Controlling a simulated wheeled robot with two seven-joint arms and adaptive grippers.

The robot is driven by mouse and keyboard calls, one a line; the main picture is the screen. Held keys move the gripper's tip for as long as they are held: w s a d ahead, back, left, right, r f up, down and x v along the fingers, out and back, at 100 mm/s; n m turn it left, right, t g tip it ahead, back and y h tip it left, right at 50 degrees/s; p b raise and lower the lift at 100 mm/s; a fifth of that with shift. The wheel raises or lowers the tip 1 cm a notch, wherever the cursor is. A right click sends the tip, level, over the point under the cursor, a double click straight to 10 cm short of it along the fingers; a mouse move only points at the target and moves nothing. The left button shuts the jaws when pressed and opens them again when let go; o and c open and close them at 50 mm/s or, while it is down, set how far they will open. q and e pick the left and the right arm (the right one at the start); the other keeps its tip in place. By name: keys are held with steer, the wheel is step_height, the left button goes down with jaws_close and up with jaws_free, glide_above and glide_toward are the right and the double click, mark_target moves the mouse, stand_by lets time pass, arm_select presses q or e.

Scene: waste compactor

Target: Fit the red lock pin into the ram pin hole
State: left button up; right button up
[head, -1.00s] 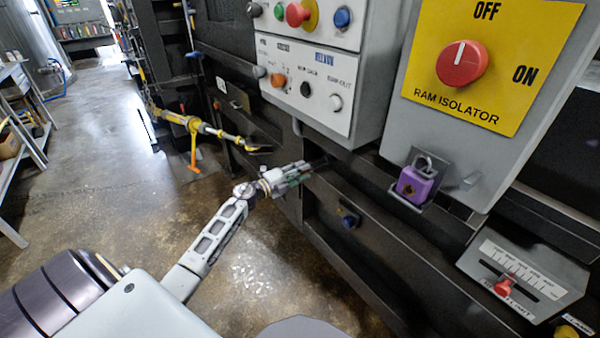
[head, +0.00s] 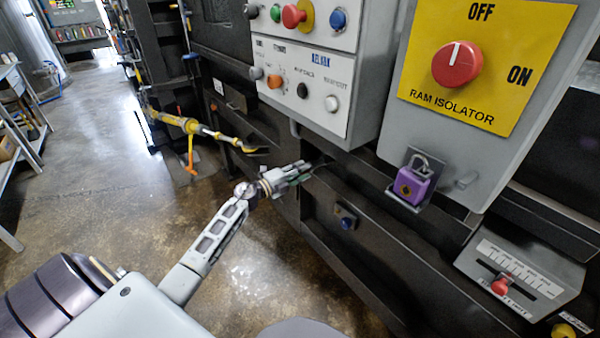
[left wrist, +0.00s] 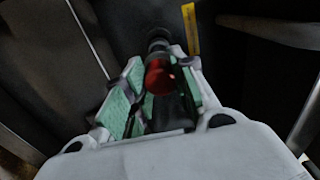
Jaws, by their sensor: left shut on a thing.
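My left gripper (head: 290,174) reaches in from the left to the dark compactor side, below the grey control box. In the left wrist view the left gripper (left wrist: 160,88) is shut on the red lock pin (left wrist: 158,76), whose rounded red end shows between the green finger pads. Beyond the pin, a dark round part (left wrist: 158,42) stands against the dark panel; I cannot tell whether it is the pin's front or the ram pin hole. How far the pin has gone in is hidden. In the head view the fingers hide the pin. My right gripper is not in view.
The control box (head: 318,95) hangs just above the gripper. The ram isolator box (head: 400,120) with a purple padlock (head: 411,187) is to the right. A slider box with a red knob (head: 500,286) sits lower right. A yellow tool (head: 185,124) is behind. Open floor lies left.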

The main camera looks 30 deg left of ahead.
mark_target(312, 166)
arm_select(q)
steer(key=shift+x, duration=2.8)
stand_by(2.3)
steer(key=o, duration=1.1)
steer(key=shift+c, duration=0.4)
steer(key=shift+s+a, duration=0.1)
steer(key=p+v, duration=0.1)
steer(key=v, duration=0.5)
steer(key=shift+s+p, duration=0.35)
steer(key=shift+p, duration=0.05)
stand_by(0.3)
